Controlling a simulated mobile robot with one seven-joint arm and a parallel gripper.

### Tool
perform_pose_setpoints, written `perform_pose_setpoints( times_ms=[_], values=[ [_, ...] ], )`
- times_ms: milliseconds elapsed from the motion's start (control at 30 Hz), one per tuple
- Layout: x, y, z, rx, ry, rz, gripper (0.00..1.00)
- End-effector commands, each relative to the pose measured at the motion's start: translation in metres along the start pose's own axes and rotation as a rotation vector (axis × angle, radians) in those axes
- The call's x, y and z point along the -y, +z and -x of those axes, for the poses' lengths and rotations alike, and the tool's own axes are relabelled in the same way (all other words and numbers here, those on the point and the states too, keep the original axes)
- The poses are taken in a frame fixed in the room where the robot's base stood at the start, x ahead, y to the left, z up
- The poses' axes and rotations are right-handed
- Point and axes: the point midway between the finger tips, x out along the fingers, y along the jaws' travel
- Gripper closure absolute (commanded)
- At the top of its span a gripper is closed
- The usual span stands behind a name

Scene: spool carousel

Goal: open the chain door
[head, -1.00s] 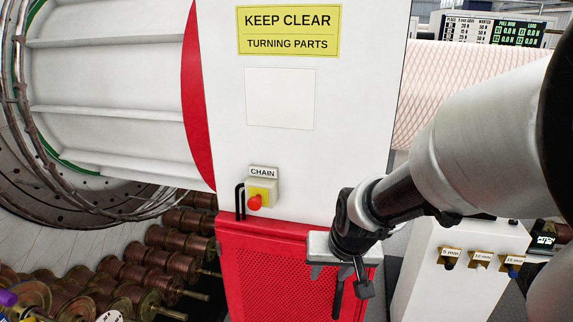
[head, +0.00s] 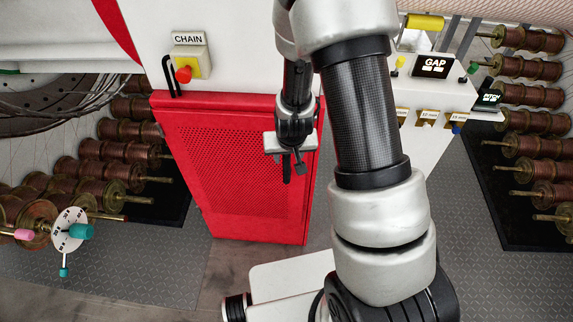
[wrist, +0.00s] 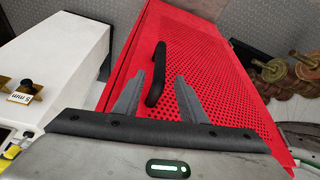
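The chain door (head: 240,170) is a red perforated panel below the white housing, under a CHAIN label (head: 188,40). It looks closed in the head view. In the wrist view the door (wrist: 205,60) fills the middle, with a black upright handle (wrist: 158,62) on it. My gripper (wrist: 160,82) is open, and the handle appears in the gap between its two fingers. I cannot tell how deep the handle sits between them. In the head view my gripper (head: 288,156) is at the door's upper right, covering most of the handle.
A red button on a yellow box (head: 184,74) is above the door. A white cabinet with a GAP display (head: 435,66) stands to the right. Copper spools are on both sides. A dial disc (head: 70,230) is at lower left. Grey floor (head: 130,270) before the door is partly clear.

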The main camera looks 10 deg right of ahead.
Motion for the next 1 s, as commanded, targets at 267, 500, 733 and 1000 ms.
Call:
perform_pose_setpoints(
  times_ms=[267,500,733,1000],
  values=[
    [-0.001,0.001,-0.059,0.003,0.001,-0.002,0.62],
    [0.0,0.0,-0.087,0.001,0.0,-0.001,0.62],
    [0.0,0.0,-0.092,0.001,0.0,0.0,0.62],
    [0.0,0.0,-0.092,0.001,0.0,0.0,0.84]
  ],
)
